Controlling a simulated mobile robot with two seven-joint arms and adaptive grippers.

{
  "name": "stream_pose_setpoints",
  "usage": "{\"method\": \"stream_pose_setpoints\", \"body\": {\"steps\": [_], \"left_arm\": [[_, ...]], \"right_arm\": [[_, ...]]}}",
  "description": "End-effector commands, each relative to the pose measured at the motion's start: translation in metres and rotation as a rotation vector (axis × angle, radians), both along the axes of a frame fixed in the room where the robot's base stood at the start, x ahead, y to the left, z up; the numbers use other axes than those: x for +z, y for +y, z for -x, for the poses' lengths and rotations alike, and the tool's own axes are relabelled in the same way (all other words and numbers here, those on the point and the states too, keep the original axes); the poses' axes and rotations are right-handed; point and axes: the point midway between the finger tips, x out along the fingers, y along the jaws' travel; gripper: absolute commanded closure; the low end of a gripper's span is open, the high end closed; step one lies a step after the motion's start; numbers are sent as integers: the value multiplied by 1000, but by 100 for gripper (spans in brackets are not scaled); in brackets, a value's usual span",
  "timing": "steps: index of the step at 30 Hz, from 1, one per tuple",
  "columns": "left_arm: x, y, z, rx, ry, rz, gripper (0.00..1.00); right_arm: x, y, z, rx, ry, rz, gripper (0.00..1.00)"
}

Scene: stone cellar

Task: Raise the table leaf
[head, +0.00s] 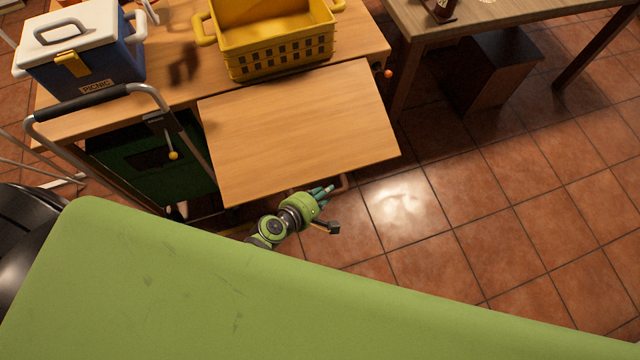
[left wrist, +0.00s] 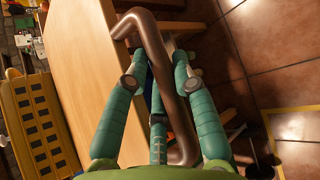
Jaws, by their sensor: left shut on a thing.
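The wooden table leaf (head: 300,130) joins the front edge of the wooden table (head: 185,72) and extends toward me. Its exact tilt is hard to tell. A brown bent bar (left wrist: 165,75) is by the leaf's near edge; a small part of it shows in the head view (head: 345,184). My left gripper (head: 322,192) is at the leaf's near edge. In the left wrist view its teal fingers (left wrist: 158,95) are around the bar and shut on it, with the leaf (left wrist: 80,85) beside them. My right gripper is not in view.
A yellow basket (head: 278,52) and a blue-and-white cooler (head: 84,52) stand on the table. A trolley with a black handle (head: 85,103) stands left of the leaf. Another table (head: 500,18) is at the upper right. The tiled floor (head: 510,210) right of the leaf is clear.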

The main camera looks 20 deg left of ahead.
Motion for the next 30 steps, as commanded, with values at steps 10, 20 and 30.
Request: {"method": "stream_pose_setpoints", "body": {"steps": [10, 20, 30], "left_arm": [[61, -6, 6, -10, -9, -9, 100], [77, -6, 6, -8, -9, -10, 100], [76, -5, 6, -7, -9, -9, 100]], "right_arm": [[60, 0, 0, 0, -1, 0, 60], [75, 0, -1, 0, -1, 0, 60], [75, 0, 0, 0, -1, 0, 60]]}}
